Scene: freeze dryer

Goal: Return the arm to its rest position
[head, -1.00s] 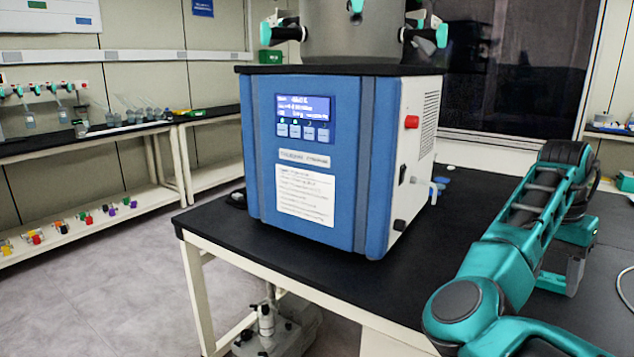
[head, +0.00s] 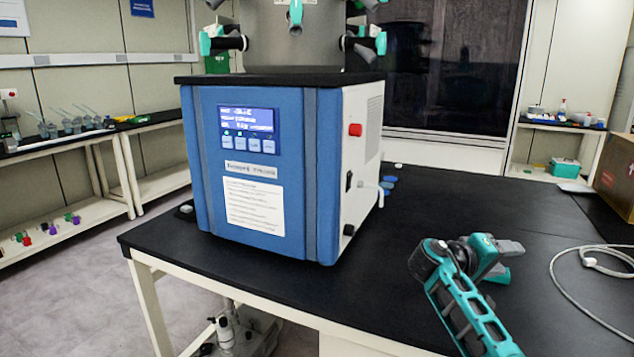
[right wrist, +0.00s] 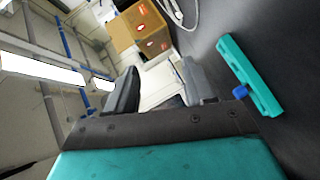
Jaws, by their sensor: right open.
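My right arm comes in at the lower right of the head view over the black bench top. It is folded, and my right gripper (head: 497,262) is small and partly hidden there by the arm's own links. In the right wrist view my right gripper (right wrist: 160,88) has its two dark fingers spread apart, with nothing held between them. The freeze dryer (head: 255,170), a blue and white unit with a lit screen, stands on the bench to the left of the arm, with a clear gap between them. My left gripper is not in view.
The black bench top (head: 400,230) is bare between the dryer and my arm. A white cable (head: 566,290) lies to the arm's right. A cardboard box (head: 617,175) stands at the right edge.

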